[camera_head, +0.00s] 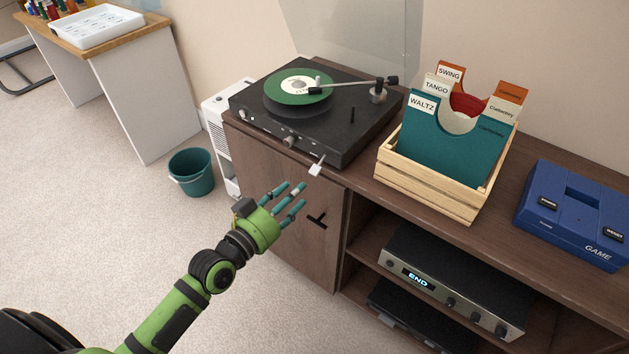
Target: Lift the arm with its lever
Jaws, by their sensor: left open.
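The black turntable (345,150) sits on the left end of a dark wooden cabinet. A small lever with a white tab (316,167) sticks out at the turntable's front right edge. My left gripper (293,199) is open and empty, its teal fingers pointing up and right. In the picture it is just below and left of the tab, apart from it. My right gripper is not in view.
A clear raised lid (365,35) stands behind the turntable. A wooden crate of record sleeves (430,185) stands to its right, then a blue GAME case (578,215). A player showing END (440,285) sits on the shelf below. A teal bin (190,174) stands on the floor.

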